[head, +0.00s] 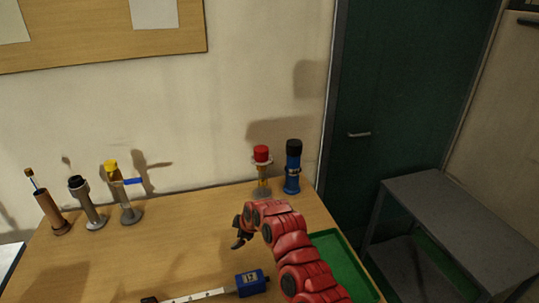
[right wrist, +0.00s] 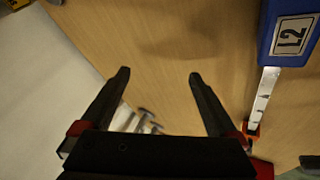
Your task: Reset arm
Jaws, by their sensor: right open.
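My right arm is red and comes in from the bottom right of the head view. Its gripper (head: 240,234) is above the wooden table (head: 175,257). In the right wrist view the two black fingers of the right gripper (right wrist: 157,76) are spread wide with nothing between them. My left gripper is not in view.
A blue block labelled L2 (head: 251,283) with a white marked strip lies at the table front. Red-topped (head: 262,168) and blue (head: 292,170) items stand at the back right; several others (head: 125,190) at the back left. A green tray (head: 345,262) lies right.

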